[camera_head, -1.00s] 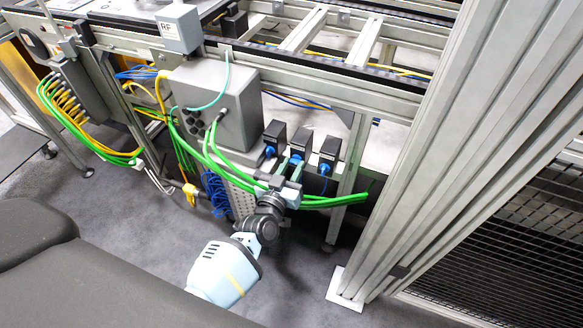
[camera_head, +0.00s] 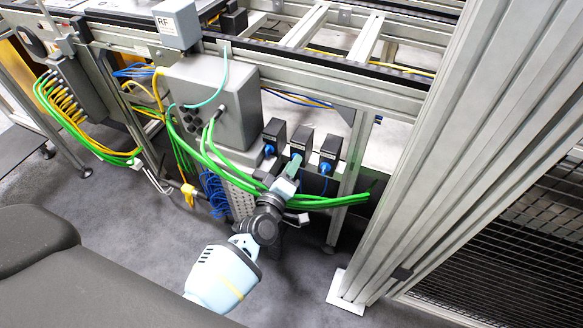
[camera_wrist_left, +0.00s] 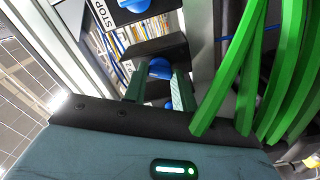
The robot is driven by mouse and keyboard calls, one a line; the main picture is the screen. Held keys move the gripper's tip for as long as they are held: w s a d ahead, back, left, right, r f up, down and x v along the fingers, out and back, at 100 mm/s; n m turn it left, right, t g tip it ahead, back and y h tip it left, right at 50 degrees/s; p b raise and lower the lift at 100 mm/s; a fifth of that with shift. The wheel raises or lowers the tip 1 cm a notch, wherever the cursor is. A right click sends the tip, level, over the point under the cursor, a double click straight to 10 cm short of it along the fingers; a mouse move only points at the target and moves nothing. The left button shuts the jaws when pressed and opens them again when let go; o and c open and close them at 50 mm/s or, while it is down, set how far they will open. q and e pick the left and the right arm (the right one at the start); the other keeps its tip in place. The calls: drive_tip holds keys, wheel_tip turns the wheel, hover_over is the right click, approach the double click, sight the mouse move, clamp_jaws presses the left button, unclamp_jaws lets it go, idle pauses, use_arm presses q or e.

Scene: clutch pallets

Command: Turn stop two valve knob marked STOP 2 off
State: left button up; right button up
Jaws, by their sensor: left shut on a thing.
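Three black valve blocks with blue knobs stand in a row under the conveyor frame in the head view. My left gripper (camera_head: 296,163) is at the middle block (camera_head: 301,143), with its green fingers shut on that block's blue knob. In the left wrist view the gripped blue knob (camera_wrist_left: 159,68) shows between the two fingers (camera_wrist_left: 160,88). Fingers partly hide the gripped knob in the head view. My right gripper is not in view.
The neighbouring valve blocks (camera_head: 275,132) and (camera_head: 329,149) are close on both sides. Thick green cables (camera_head: 330,202) run beside the gripper. A grey box (camera_head: 222,110) is at the left, and a large aluminium post (camera_head: 460,150) at the right.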

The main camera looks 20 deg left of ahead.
use_arm(q)
drive_tip(key=n+b, duration=0.1)
drive_tip(key=n, duration=0.4)
drive_tip(key=shift+n, duration=0.3)
idle(0.5)
drive_tip(key=o, duration=1)
drive_tip(key=shift+s, duration=0.15)
drive_tip(key=s, duration=0.7)
drive_tip(key=shift+s, duration=0.3)
drive_tip(key=shift+a+f, duration=0.1)
